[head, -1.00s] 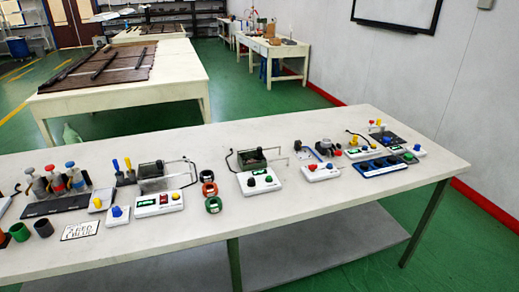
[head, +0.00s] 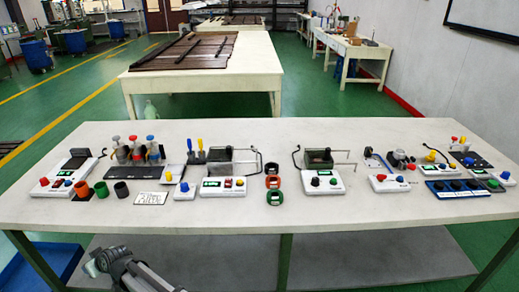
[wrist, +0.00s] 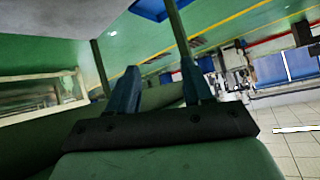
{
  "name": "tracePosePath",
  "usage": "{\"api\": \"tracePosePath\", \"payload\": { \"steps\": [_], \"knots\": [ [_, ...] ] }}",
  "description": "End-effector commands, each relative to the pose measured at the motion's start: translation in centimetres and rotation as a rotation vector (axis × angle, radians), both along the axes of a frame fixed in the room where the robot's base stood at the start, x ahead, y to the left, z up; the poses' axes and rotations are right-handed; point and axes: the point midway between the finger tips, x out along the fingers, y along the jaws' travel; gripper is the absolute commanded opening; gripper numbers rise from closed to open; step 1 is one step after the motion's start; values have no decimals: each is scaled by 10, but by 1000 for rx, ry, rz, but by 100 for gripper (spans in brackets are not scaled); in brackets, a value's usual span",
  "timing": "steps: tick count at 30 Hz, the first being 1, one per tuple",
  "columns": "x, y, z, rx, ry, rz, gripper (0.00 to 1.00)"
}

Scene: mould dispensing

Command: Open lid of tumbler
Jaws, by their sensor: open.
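No thing on the white worktable (head: 215,215) is clearly marked as the tumbler. Three upright bottles with grey, red and blue tops (head: 136,150) stand in a dark rack at the left. Three small cups, red (head: 83,191), green (head: 101,189) and black (head: 121,189), stand in front of them. Two white control boxes (head: 224,187) and (head: 323,182) have dark, box-like units behind them, with thin bars at the side. My gripper (wrist: 160,76) is open and empty in the wrist view, its two fingers apart. It is away from the tabletop things.
More boxes with knobs (head: 391,183) and a blue socket strip (head: 458,188) fill the right side. Coloured rings (head: 273,183) lie mid-table. A written card (head: 151,198) lies at the left. The table's front strip is clear. A blue bin or mat (head: 45,268) is on the floor.

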Motion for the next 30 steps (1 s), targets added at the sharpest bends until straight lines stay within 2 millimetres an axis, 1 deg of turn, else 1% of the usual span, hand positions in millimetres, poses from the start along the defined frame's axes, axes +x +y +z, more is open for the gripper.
{"api": "tracePosePath", "payload": {
  "steps": [1,2,3,5,6,9,11,12,14,15,17,18,20,21,23,24,26,27,29,30],
  "knots": [
    [-3,17,28,63,-9,-4,50],
    [-4,25,42,97,-10,-8,50],
    [-4,34,60,142,-12,-16,50],
    [-4,44,85,197,-15,-27,50],
    [-2,49,101,229,-16,-32,50],
    [4,58,135,295,-18,-50,50],
    [13,60,153,322,-19,-61,50],
    [20,60,165,338,-20,-69,50],
    [35,56,181,351,-22,-82,50],
    [49,51,191,353,-24,-93,50],
    [70,42,201,343,-25,-107,50],
    [83,34,206,334,-27,-115,50],
    [105,21,211,313,-29,-129,50],
    [120,11,214,297,-29,-140,50],
    [144,-7,219,268,-30,-156,50],
    [160,-20,221,247,-29,-167,50],
    [186,-41,224,212,-28,-187,50],
    [202,-56,227,189,-26,-199,50],
    [225,-80,230,153,-22,-221,50],
    [240,-96,232,129,-18,-236,50]
  ]
}}
